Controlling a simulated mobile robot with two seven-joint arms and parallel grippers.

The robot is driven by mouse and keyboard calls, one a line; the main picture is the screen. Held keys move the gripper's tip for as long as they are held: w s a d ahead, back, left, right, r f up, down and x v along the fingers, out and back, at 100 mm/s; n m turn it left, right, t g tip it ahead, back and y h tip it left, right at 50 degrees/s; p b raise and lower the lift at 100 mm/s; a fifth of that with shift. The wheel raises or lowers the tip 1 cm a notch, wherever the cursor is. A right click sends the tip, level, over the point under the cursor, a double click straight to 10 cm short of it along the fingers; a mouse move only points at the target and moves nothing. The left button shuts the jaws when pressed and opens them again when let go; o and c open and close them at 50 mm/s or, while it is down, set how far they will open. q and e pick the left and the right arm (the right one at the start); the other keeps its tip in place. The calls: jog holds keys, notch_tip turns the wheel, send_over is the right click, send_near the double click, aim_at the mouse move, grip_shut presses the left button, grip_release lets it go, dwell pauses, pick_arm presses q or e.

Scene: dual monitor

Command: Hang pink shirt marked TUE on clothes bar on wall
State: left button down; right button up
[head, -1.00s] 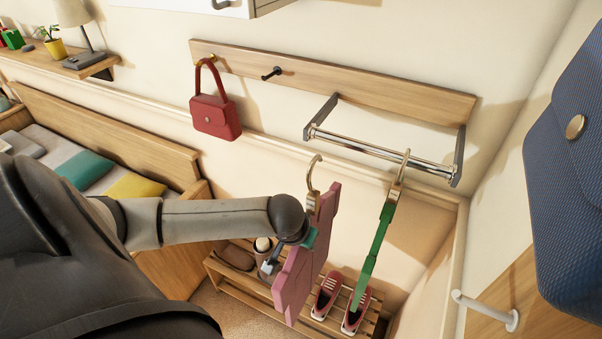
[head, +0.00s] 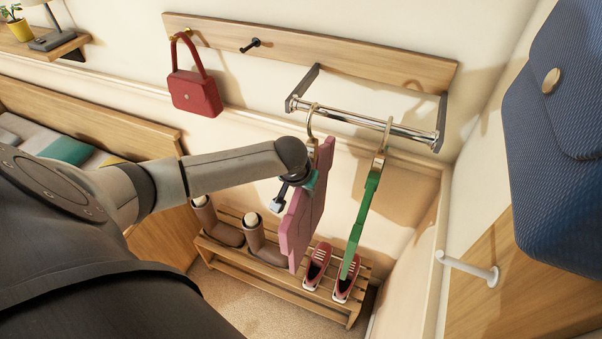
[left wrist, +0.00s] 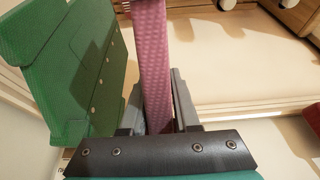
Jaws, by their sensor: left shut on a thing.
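The pink shirt (head: 302,215) hangs edge-on to me in the head view; no TUE mark shows. My left gripper (head: 308,182) is shut on it, and the left wrist view shows the pink shirt (left wrist: 155,75) between the two fingers (left wrist: 158,110). The shirt's hanger hook (head: 311,118) is up at the near rail of the clothes bar (head: 350,116), near its left end; I cannot tell whether it rests on the bar. A green garment (head: 361,225) hangs on the bar to the right, and it fills the left of the left wrist view (left wrist: 65,75). My right gripper is not in view.
A red bag (head: 195,92) hangs on the wall rack left of the bar. A dark blue bag (head: 560,140) is close on the right. The bar is free between the two hooks.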

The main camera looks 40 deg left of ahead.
pick_arm(q)
jog(key=shift+w+a+f+b, duration=0.2)
jog(key=shift+w+f+b, duration=0.1)
jog(key=shift+w+b, duration=0.65)
jog(key=shift+w+a+f+b, duration=0.25)
jog(key=shift+w+f+b, duration=0.1)
jog(key=shift+w+b, duration=0.5)
jog(key=shift+w+a+f+b, duration=0.2)
jog(key=shift+w+f+b, duration=0.1)
jog(key=shift+w+b, duration=0.65)
jog(key=shift+s, duration=0.1)
jog(key=c, duration=0.6)
grip_release()
jog(key=shift+o, duration=0.2)
jog(key=shift+s, duration=0.1)
jog(key=p+v, duration=0.1)
jog(key=v, duration=1.4)
jog(key=shift+r, duration=0.1)
